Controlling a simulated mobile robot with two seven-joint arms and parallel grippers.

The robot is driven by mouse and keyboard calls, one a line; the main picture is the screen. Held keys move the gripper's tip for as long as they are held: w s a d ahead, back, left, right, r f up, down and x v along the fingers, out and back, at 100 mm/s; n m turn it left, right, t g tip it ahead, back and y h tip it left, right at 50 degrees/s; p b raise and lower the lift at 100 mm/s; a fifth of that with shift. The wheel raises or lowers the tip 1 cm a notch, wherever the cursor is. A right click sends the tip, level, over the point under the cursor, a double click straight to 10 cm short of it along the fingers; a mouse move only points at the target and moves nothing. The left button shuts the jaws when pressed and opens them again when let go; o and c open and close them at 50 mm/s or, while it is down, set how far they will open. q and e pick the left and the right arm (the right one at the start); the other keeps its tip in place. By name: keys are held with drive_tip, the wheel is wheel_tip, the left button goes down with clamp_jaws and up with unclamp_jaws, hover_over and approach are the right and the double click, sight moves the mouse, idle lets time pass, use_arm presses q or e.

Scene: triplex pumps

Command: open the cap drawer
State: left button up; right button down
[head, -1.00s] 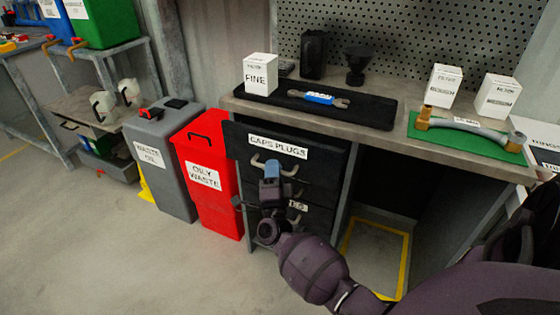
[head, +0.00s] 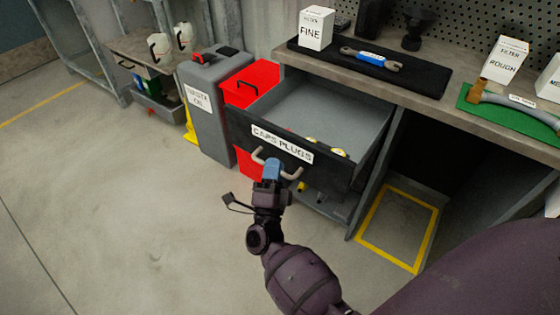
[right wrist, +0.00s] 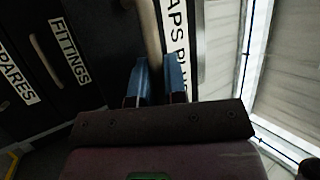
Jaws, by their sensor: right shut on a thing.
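The cap drawer (head: 262,143), labelled CAPS PLUGS, stands pulled well out from under the workbench. Its grey inside shows, with a few small yellow and red items near the front. My right gripper (head: 271,166) is shut on the drawer's handle (head: 291,173) at the front panel. In the right wrist view the two blue fingertips (right wrist: 156,72) sit at the handle bar (right wrist: 150,35), next to the label. My left gripper is not in view.
A red oily waste bin (head: 262,75) and a grey waste oil bin (head: 198,100) stand left of the drawer. The bench top (head: 440,95) holds boxes and a wrench. A yellow floor outline (head: 433,235) lies to the right. The floor at left is clear.

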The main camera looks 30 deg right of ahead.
drive_tip(key=shift+s+a, duration=0.1)
drive_tip(key=shift+a, duration=0.05)
drive_tip(key=c, duration=1.5)
unclamp_jaws()
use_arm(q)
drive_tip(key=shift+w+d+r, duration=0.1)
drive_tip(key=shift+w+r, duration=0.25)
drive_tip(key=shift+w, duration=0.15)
use_arm(e)
drive_tip(key=shift+o, duration=0.2)
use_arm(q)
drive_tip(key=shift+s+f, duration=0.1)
